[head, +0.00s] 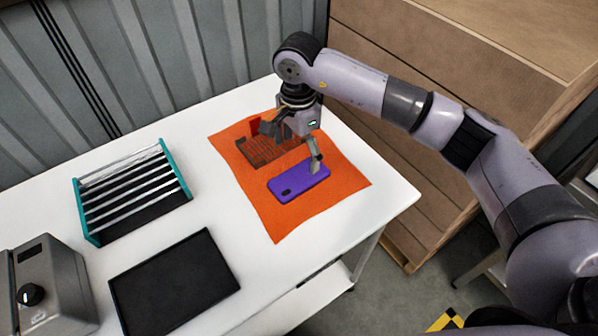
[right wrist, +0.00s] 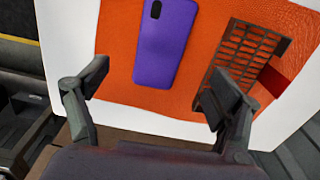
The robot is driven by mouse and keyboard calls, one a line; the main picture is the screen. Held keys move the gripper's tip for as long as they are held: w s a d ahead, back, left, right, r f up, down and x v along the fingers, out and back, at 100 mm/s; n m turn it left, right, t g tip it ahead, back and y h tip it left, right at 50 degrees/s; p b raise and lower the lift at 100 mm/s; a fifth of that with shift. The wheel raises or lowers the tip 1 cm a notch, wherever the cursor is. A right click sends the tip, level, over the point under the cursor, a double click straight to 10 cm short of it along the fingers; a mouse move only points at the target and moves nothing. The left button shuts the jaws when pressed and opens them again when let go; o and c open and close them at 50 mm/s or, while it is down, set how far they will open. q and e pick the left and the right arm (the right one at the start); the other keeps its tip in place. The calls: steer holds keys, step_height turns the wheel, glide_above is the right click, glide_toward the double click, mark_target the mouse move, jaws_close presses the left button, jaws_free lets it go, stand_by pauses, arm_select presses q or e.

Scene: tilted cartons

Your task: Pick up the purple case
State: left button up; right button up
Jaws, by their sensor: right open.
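The purple case (head: 297,186) lies flat on an orange cloth (head: 345,185) on the white table. It has a dark camera cutout near one end. It also shows in the right wrist view (right wrist: 166,45), ahead of the fingers and between their lines. My right gripper (head: 292,143) is over the cloth, its fingers spread wide, with one finger near the case's right end in the head view. In the right wrist view the open gripper (right wrist: 152,88) holds nothing. I cannot tell its exact height above the case. My left gripper is not in view.
A brown slotted grate (head: 262,153) and a red piece (head: 255,125) lie on the cloth beside the case. A teal-ended rack (head: 130,195), a black tray (head: 172,280) and a grey box with a knob (head: 45,285) stand left. Wooden crates (head: 400,190) are behind the table.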

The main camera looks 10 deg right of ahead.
mark_target(297, 178)
step_height(297, 178, down, 4)
steer(key=shift+p, duration=0.45)
steer(key=shift+f+p, duration=0.3)
steer(key=f, duration=0.1)
steer(key=f+p, duration=0.1)
steer(key=f, duration=0.1)
steer(key=shift+a+f+p, duration=0.2)
steer(key=shift+f+p, duration=0.1)
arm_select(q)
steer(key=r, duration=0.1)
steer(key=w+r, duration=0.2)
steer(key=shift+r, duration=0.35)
arm_select(e)
steer(key=shift+f, duration=0.45)
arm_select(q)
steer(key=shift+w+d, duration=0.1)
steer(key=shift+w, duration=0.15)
arm_select(e)
steer(key=c, duration=1.1)
